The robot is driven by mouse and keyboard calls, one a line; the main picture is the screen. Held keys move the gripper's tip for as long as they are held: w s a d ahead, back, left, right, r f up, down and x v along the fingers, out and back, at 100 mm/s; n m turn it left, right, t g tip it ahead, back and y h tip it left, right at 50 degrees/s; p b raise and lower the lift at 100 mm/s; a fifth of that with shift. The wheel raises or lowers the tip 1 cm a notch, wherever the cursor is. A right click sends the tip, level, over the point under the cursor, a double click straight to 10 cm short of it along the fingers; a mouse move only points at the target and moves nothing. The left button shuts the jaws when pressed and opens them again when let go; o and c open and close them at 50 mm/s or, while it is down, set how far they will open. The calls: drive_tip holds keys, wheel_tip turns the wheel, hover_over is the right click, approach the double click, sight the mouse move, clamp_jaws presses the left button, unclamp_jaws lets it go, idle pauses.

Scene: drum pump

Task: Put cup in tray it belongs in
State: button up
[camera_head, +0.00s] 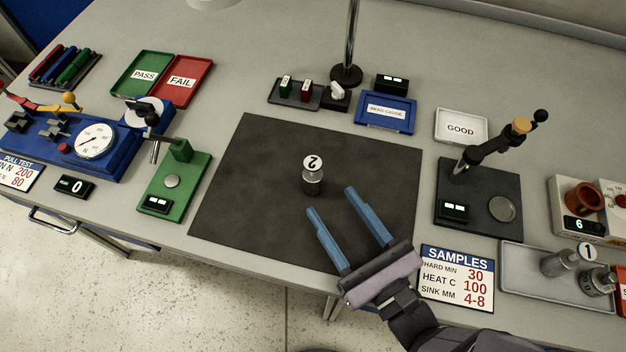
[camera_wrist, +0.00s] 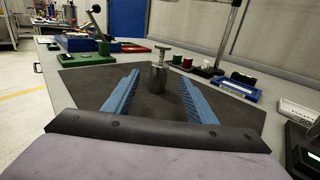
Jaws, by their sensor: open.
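A small grey metal cup (camera_head: 312,187) with a round white tag marked 2 on top stands upright on the dark mat (camera_head: 255,210). It also shows in the wrist view (camera_wrist: 156,79), between the blue fingers and seemingly just past their tips. My gripper (camera_head: 331,202) is open and empty, its fingers pointing at the cup from the front right. A white tray labelled GOOD (camera_head: 461,126) is at the back right. A green PASS tray (camera_head: 143,73) and a red FAIL tray (camera_head: 184,82) lie at the back left. A blue labelled tray (camera_head: 385,112) lies behind the mat.
A grey tray (camera_head: 520,278) at the right holds metal samples, one tagged 1. A SAMPLES sign (camera_head: 457,277) lies beside my gripper. A lever tester (camera_head: 480,195) stands right of the mat, a green device (camera_head: 175,183) left. A metal pole (camera_head: 350,40) rises behind the mat.

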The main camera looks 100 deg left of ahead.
sight(319, 183)
drive_tip(key=shift+x, duration=0.8)
drive_tip(key=shift+s+a, duration=0.1)
drive_tip(key=shift+p+x, duration=0.45)
drive_tip(key=shift+x, duration=1.95)
drive_tip(key=shift+c, duration=0.2)
clamp_jaws()
drive_tip(key=shift+r, duration=0.1)
wheel_tip(319, 183, up, 10)
